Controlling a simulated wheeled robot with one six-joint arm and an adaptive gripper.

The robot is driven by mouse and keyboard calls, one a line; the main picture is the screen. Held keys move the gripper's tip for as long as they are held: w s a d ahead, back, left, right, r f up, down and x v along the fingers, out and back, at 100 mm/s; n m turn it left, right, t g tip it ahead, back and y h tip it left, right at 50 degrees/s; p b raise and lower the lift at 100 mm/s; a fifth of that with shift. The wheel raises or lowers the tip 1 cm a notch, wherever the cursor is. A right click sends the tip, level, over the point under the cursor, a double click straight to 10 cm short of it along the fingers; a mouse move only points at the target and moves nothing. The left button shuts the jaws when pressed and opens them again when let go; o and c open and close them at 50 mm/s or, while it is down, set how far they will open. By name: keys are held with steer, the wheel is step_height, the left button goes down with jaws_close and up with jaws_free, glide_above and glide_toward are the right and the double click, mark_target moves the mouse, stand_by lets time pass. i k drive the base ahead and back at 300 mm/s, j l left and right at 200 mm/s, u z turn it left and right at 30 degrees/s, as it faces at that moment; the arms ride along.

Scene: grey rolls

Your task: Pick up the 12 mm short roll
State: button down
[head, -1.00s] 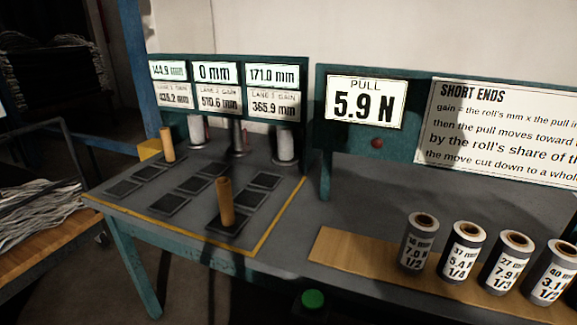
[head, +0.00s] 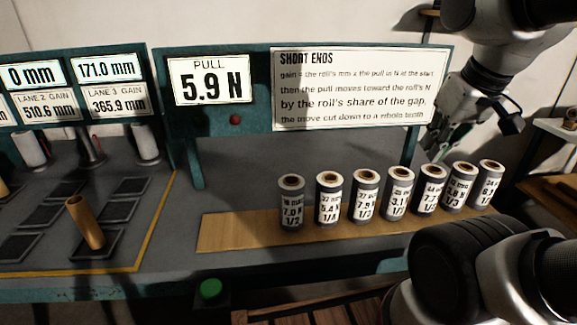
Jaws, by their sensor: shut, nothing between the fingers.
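Several grey rolls with white labels stand upright in a row on a wooden board (head: 235,232), from the leftmost roll (head: 291,203) to the rightmost roll (head: 487,186). Their labels carry mm, N and fraction figures. Several mm figures are too small or blurred to read, so I cannot tell which roll is the 12 mm one. The sixth roll (head: 459,187) reads about 3.8 N and 1/3, its mm figure unclear. My gripper (head: 440,146) hangs behind and above the right part of the row, shut and empty, apart from the rolls.
A teal panel with a PULL 5.9 N display (head: 210,80) and a SHORT ENDS sign (head: 360,88) stands behind the rolls. A brown tube (head: 85,222) stands on the dark pads at left. A green button (head: 210,289) is at the front edge.

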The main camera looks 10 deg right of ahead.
mark_target(462, 177)
steer(key=l+z, duration=0.4)
steer(key=i+l+z, duration=0.1)
steer(key=l+z, duration=0.25)
